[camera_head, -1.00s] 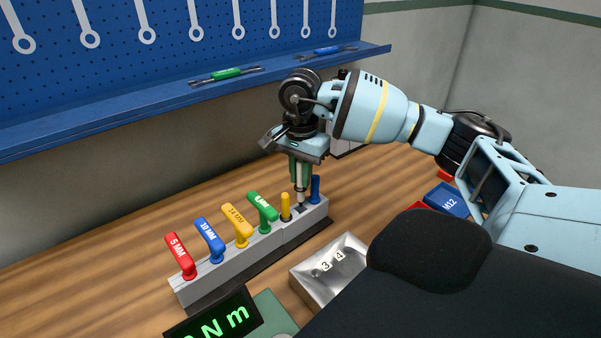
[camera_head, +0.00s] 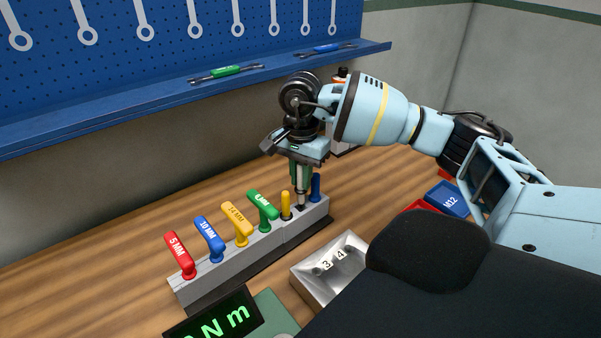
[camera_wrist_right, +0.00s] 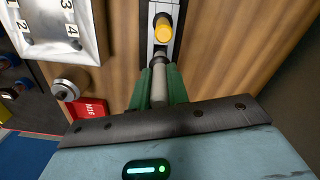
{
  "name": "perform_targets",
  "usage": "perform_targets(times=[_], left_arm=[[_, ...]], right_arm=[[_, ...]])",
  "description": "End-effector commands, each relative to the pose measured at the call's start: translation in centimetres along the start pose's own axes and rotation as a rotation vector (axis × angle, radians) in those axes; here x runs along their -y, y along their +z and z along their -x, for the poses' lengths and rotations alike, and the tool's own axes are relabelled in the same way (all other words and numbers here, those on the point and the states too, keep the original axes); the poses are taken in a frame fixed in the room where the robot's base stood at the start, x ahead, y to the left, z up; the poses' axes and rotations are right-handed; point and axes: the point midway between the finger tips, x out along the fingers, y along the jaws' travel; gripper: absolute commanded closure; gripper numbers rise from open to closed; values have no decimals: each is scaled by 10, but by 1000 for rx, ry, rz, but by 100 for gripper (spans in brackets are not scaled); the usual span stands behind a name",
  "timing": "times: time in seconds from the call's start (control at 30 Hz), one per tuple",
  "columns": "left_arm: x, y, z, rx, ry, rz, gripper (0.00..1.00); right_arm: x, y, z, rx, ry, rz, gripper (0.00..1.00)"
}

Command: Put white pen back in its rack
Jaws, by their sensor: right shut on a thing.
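The white pen (camera_head: 301,198) stands upright at the grey rack (camera_head: 232,262), between the yellow pen (camera_head: 286,205) and the blue pen (camera_head: 316,187). My right gripper (camera_head: 301,186) points down and is shut on the white pen. In the right wrist view the pen (camera_wrist_right: 158,85) shows pale grey between the green fingers of the gripper (camera_wrist_right: 158,88), its dark lower part at the rack behind the yellow pen (camera_wrist_right: 163,30). How deep the pen sits in its slot I cannot tell. My left gripper is not in view.
Red, blue, yellow and green T-handles (camera_head: 263,210) stand in the same rack. A metal tray (camera_head: 331,268) marked 3 and 4 lies in front. A blue M12 bin (camera_head: 449,199) is at the right. A blue shelf (camera_head: 185,98) runs behind.

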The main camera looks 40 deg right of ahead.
Motion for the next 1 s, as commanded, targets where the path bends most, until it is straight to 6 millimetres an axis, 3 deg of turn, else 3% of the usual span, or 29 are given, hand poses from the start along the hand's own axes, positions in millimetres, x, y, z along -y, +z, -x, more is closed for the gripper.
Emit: perform_targets(times=[1.0], left_arm=[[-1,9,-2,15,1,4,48]], right_arm=[[0,0,-12,0,0,0,98]])
